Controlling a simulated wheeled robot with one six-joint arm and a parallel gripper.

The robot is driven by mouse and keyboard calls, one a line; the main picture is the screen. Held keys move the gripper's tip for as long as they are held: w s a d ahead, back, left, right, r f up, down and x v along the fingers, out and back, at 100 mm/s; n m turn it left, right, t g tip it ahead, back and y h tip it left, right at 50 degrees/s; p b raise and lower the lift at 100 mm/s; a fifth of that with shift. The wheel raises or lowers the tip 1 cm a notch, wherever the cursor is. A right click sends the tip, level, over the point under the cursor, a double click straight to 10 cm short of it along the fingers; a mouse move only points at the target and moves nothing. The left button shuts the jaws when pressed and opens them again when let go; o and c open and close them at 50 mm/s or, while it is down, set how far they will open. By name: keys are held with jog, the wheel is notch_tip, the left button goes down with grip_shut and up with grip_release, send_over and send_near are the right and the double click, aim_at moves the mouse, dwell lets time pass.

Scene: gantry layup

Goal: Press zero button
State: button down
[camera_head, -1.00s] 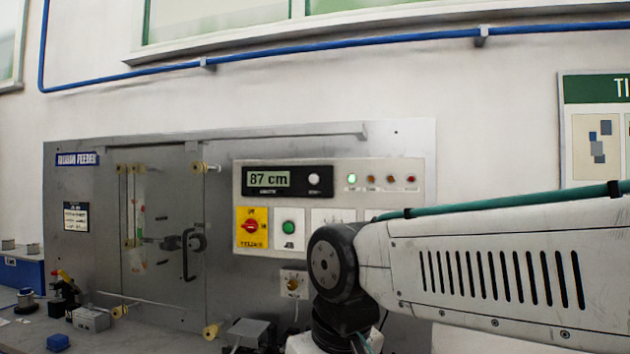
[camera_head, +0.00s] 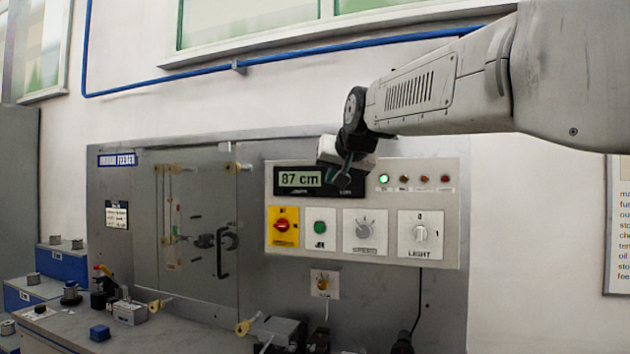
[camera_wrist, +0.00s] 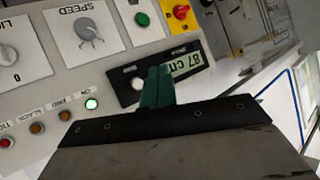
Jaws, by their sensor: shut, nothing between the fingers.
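The black display unit (camera_head: 292,191) on the wall panel reads "87 cm". In the wrist view the display (camera_wrist: 188,62) appears rotated. A small round white button (camera_wrist: 137,83) sits on the display unit beside the readout. In the head view this button is hidden behind my gripper (camera_head: 344,186). My gripper is shut and empty, in front of the display unit's right end. In the wrist view its green fingertips (camera_wrist: 158,76) appear just beside the white button. I cannot tell whether they touch the panel.
Around the display are a lit green lamp (camera_head: 384,179), a red knob on a yellow plate (camera_head: 282,226), a green button (camera_head: 320,228), a SPEED dial (camera_head: 365,230) and a LIGHT knob (camera_head: 420,233). A metal door with a black handle (camera_head: 222,252) is at left.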

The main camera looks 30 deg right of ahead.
jog(key=w+d, duration=0.5)
jog(key=d, duration=0.2)
jog(key=shift+w, duration=0.2)
jog(key=shift+f, duration=0.1)
dwell(2.2)
jog(key=shift+w+d, duration=0.2)
jog(key=shift+d, duration=0.1)
jog(key=shift+w+d, duration=0.3)
dwell(0.7)
dwell(0.3)
jog(key=shift+s+a, duration=0.55)
jog(key=shift+a, duration=0.1)
